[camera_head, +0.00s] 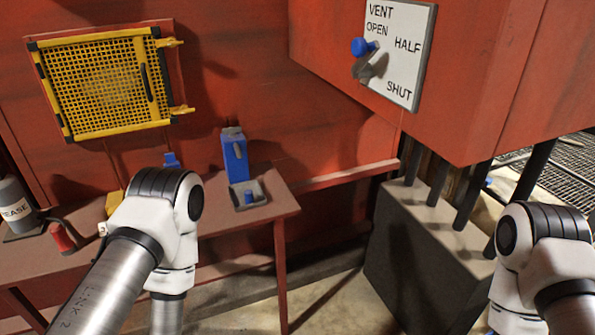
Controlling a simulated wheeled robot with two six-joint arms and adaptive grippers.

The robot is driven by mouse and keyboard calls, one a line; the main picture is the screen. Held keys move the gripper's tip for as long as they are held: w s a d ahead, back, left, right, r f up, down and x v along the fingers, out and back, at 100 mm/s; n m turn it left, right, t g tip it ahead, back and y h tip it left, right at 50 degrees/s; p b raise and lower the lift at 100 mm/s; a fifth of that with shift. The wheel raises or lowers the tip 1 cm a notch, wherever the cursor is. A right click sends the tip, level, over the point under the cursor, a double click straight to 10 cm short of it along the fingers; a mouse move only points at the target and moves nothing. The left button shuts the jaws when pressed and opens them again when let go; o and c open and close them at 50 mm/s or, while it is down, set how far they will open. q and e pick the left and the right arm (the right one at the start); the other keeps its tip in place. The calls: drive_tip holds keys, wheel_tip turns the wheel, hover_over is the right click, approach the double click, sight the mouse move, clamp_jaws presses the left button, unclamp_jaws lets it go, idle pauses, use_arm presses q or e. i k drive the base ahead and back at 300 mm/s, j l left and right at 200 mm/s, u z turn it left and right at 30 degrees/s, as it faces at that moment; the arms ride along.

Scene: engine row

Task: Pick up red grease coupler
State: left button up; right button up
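A small red piece that looks like the red grease coupler (61,237) is at the left end of the red bench, just right of a grey can marked GREASE (14,203). It appears tilted, and a dark hose or cord seems to run between it and the can. My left arm comes in from the left and its elbow is right of the red piece. My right arm shows at the lower right. Neither gripper is in the picture, so their fingers and anything in them are out of sight.
The red bench (262,213) holds a blue jug-like container (234,155) and a grey tray (261,207) with a blue piece. A yellow mesh guard (100,85) is on the wall behind. A VENT plate (398,50) with a blue-knobbed lever hangs above a grey block (425,250).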

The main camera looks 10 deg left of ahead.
sight(67, 247)
drive_tip(key=u, duration=1.75)
